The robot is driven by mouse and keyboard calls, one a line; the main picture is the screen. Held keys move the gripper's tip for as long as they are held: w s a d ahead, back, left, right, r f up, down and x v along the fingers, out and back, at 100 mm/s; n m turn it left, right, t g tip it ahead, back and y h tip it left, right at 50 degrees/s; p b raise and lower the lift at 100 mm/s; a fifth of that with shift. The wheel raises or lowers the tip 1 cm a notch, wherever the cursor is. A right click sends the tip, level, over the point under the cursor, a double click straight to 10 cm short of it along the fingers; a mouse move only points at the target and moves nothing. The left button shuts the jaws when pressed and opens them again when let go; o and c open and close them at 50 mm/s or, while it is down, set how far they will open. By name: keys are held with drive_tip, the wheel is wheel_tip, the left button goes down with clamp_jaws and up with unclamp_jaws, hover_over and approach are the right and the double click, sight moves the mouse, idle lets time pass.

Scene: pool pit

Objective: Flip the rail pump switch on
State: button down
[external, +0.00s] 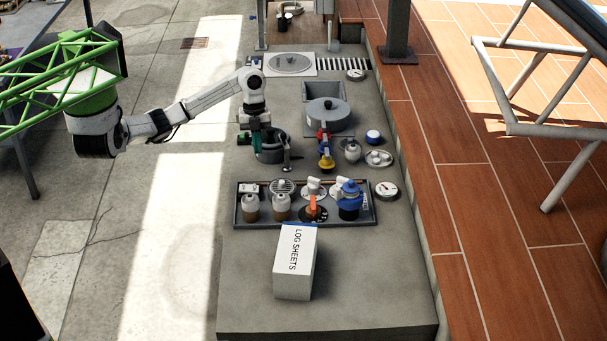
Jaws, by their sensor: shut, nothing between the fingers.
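A dark tray-like rail (237,222) lies across the grey bench and holds several fittings. A small white plate (249,187) at its back left may be a switch, but it is too small to tell its position or label. My gripper (258,144) points down, shut and empty, at a dark round ring-shaped fitting (272,155) behind the rail. I cannot tell whether it touches this fitting; its fingertips are hard to make out.
An orange-handled dial (312,208) and a blue-topped bottle (349,200) crowd the rail. A white LOG SHEETS box (295,262) stands in front. Red and yellow valve parts (325,155) and a round grey lid (328,114) are right of my gripper.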

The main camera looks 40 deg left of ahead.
drive_tip(key=shift+w+r, duration=0.2)
drive_tip(key=shift+r, duration=0.3)
drive_tip(key=shift+w+r, duration=0.2)
drive_tip(key=shift+r, duration=0.3)
